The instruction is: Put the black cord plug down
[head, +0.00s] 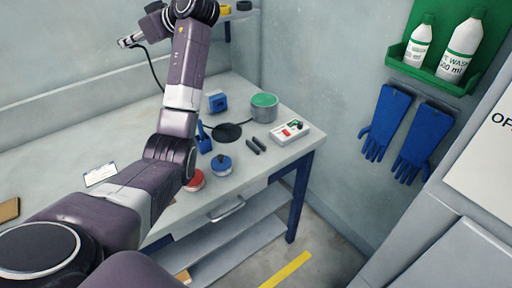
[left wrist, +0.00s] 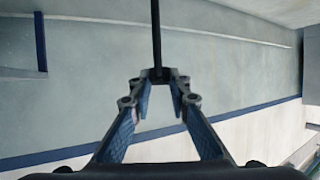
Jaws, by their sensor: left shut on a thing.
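My left gripper (head: 128,41) is at the upper left of the head view, raised above the back of the workbench. In the left wrist view its fingers (left wrist: 158,78) close together at the tips on the end of the black cord plug (left wrist: 157,35), which shows as a dark thin shape running up out of the frame. In the head view the black cord (head: 155,72) hangs from the gripper and passes behind my left arm. The plug itself is too small to make out there. My right gripper is not in view.
The grey workbench (head: 60,148) has clear room at left. A black round pad (head: 228,132), green-topped tin (head: 264,107), switch box (head: 290,132), blue block (head: 217,102), blue-topped pot (head: 221,165) and red-topped pot (head: 194,181) stand at right. A label card (head: 100,174) lies near my arm.

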